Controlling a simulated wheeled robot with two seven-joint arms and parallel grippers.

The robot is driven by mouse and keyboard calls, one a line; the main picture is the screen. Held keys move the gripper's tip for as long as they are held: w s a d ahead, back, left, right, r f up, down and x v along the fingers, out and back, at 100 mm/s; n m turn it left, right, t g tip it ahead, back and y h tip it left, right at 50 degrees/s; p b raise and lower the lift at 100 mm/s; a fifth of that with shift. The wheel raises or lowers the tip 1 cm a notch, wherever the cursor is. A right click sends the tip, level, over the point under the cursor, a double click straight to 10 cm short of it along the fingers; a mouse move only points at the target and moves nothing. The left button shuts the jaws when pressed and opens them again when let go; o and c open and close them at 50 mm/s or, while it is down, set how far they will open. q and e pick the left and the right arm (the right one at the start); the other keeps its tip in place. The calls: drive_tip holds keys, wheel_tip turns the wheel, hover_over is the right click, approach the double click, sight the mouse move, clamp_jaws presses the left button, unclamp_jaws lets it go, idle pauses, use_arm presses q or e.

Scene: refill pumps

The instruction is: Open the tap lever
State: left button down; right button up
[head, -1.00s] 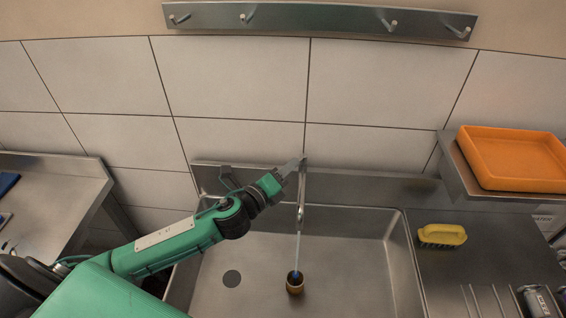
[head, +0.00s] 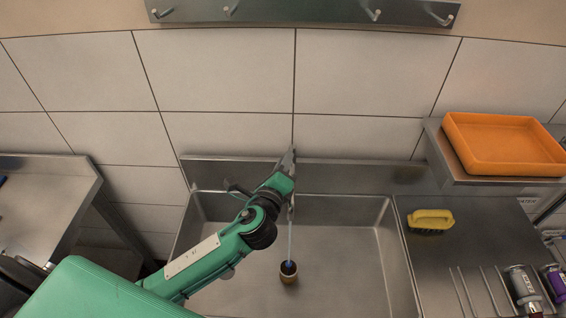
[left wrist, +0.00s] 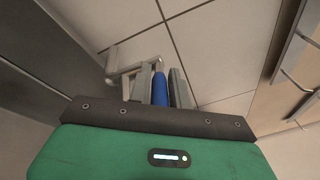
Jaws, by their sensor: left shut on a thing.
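The tap stands at the back of the steel sink (head: 340,270); in the head view its spout (head: 291,212) shows just below my gripper, and the rest is mostly hidden. My left gripper (head: 287,160) reaches over the tap from the left. In the left wrist view my left gripper (left wrist: 160,88) is shut on a blue piece, which looks like the tap lever (left wrist: 160,92). Grey metal tap parts (left wrist: 125,68) show beside the fingers. My right gripper is not in view.
A yellow brush (head: 431,218) lies on the drainboard right of the sink. An orange tray (head: 503,145) sits on a raised shelf. Bottles (head: 522,287) stand at the lower right. A hook rail (head: 300,12) is on the tiled wall. A steel table (head: 40,200) stands left.

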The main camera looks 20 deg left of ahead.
use_arm(q)
drive_tip(key=c, duration=1.4)
unclamp_jaws()
drive_tip(key=shift+c, duration=0.2)
drive_tip(key=shift+o, duration=0.7)
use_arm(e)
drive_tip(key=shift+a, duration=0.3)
use_arm(q)
drive_tip(key=s+b, duration=0.5)
drive_tip(key=s, duration=0.8)
drive_tip(key=shift+s+d, duration=0.35)
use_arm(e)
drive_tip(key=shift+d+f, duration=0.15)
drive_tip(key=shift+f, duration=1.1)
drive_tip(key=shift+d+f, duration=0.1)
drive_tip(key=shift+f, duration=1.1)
use_arm(q)
drive_tip(key=shift+f, duration=0.1)
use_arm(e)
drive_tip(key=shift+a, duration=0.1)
